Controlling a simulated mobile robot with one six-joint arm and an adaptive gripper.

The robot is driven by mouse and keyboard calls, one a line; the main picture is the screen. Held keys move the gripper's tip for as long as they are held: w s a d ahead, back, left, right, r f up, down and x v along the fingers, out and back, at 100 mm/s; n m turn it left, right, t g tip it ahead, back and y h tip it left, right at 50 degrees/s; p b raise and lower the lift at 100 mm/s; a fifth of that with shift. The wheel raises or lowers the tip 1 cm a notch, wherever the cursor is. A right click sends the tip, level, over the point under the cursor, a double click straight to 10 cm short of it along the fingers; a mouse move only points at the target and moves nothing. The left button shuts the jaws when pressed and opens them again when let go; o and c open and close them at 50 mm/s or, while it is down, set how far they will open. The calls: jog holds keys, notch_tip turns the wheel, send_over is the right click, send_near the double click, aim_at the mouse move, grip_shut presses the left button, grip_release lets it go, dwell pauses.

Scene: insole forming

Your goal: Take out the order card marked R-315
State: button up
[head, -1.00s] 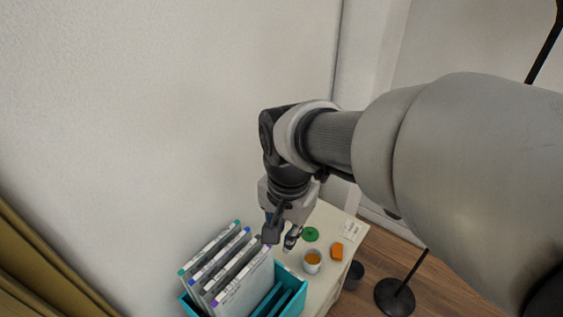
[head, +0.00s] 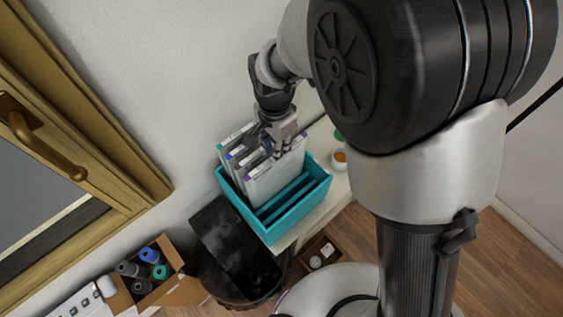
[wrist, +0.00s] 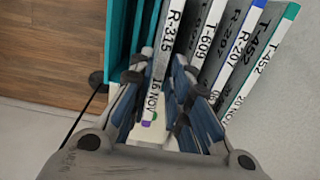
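The order card R-315 (wrist: 170,32) is a white-edged folder with a purple dot; it is the card nearest the empty slots of the teal rack (head: 268,232). It also shows in the head view (head: 272,182), upright in the rack. Cards T-609 (wrist: 212,28), one whose mark I cannot read surely (wrist: 240,50) and T-452 (wrist: 275,45) stand beside it. My gripper (wrist: 166,84) is open at the top edge of the cards, with the R-315 edge between its fingers. Contact is unclear. In the head view my gripper (head: 278,150) partly hides the card tops.
The rack stands on a pale cabinet (head: 335,195) against the wall. An orange-filled cup (head: 339,158) stands at its right. A black bin (head: 235,250) and a cardboard box with bottles (head: 170,292) are below. The rack's front slots are empty.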

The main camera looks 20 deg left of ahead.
notch_tip(320, 180, down, 6)
jog(key=shift+b, duration=0.35)
jog(key=shift+w, duration=0.1)
jog(key=shift+c, duration=0.3)
grip_shut()
